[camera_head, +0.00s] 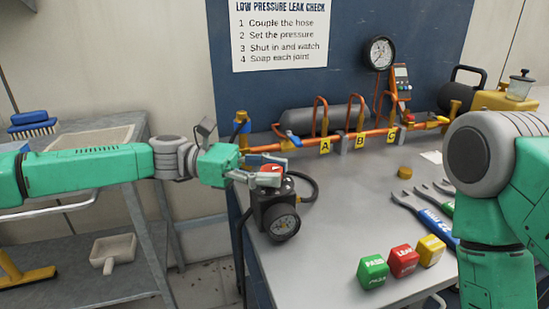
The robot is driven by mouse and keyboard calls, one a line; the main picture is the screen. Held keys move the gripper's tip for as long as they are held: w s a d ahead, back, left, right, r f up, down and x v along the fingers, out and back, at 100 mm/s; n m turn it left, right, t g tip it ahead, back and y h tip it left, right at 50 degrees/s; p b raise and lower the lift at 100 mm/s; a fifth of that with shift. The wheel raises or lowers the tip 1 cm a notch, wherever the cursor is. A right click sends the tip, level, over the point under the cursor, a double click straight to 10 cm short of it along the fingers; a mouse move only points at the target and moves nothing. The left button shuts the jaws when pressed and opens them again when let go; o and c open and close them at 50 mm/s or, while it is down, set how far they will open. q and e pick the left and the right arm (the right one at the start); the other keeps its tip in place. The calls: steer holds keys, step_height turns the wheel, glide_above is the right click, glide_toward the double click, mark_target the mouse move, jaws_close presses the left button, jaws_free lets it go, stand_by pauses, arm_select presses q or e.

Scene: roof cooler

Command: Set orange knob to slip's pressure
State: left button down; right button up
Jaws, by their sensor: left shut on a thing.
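A dark regulator block (268,205) with a round gauge (284,226) stands at the near left of the grey bench. Its orange-red knob (271,169) is on top, partly hidden by my left gripper (266,178). My left gripper comes in from the left and is shut on this knob. The gauge reading is too small to tell. A pale slip (432,157) lies flat at the bench's right side; its writing cannot be read. My right arm is at the right edge; its gripper is out of the frame.
Green, red and yellow blocks (403,261) stand at the front edge. Blue-handled wrenches (430,215) lie near my right arm. Orange pipes with tags A, B and C (360,143) run along the back, below a wall gauge (380,53).

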mark_target(271, 167)
arm_select(q)
steer(key=m+g+y, duration=0.1)
steer(key=g, duration=0.1)
steer(key=m+g+y+p, duration=0.1)
steer(key=m+g, duration=0.1)
steer(key=shift+w+f+g, duration=0.1)
steer(key=shift+w+g, duration=0.05)
steer(key=shift+g, duration=0.25)
steer(key=shift+a+m+g+y, duration=0.1)
steer(key=shift+m+g+y, duration=1.1)
steer(key=shift+m+g, duration=0.3)
steer(key=shift+g, duration=0.3)
steer(key=c, duration=1.2)
jaws_free()
steer(key=shift+o, duration=0.7)
steer(key=shift+w+f, duration=0.1)
steer(key=shift+w, duration=0.05)
steer(key=shift+r, duration=0.2)
step_height(271, 167, up, 10)
steer(key=shift+f, duration=0.2)
